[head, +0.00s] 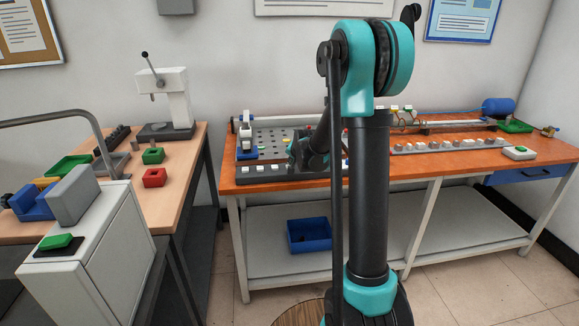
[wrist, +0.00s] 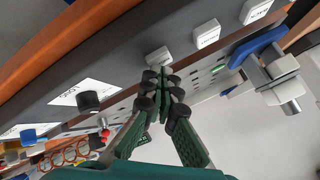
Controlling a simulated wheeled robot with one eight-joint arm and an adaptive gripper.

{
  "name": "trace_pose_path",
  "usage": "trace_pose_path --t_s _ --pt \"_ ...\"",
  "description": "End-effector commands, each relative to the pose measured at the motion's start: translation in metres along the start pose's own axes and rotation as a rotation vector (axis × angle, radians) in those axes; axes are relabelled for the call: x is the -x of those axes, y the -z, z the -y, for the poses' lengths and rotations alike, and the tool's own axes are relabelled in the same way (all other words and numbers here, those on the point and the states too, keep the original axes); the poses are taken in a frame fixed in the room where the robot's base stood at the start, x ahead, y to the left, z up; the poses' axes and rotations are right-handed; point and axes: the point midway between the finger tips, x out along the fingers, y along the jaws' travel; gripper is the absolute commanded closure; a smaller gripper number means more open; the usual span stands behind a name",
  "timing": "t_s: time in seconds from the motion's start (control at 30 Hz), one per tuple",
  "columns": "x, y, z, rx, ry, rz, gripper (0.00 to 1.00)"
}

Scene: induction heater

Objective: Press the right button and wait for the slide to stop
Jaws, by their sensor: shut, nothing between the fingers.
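A grey control panel (head: 262,173) runs along the front edge of the orange bench. In the wrist view, which looks turned about, it carries a row of white buttons: one by my fingertips (wrist: 158,57), a middle one (wrist: 207,35) and one at the top right (wrist: 256,11). My gripper (wrist: 163,76) is shut and empty, its fingertips at the first button; I cannot tell whether they touch. A white and blue slide fixture (wrist: 279,76) is at the right there, and at the bench's left in the head view (head: 246,142). My arm partly hides the panel.
A perforated plate (head: 275,138) is behind the panel. A wooden table (head: 185,150) with a white press (head: 175,95) stands at the left. A blue bin (head: 309,235) sits on the lower shelf.

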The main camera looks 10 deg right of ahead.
Motion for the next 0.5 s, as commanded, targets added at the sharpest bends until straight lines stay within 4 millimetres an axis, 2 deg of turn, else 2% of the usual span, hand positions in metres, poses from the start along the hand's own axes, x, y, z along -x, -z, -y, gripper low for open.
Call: trace_pose_path --t_s 0.5 --pt "0.0076 0.0051 0.0054 0.0 0.0 0.0 1.0"
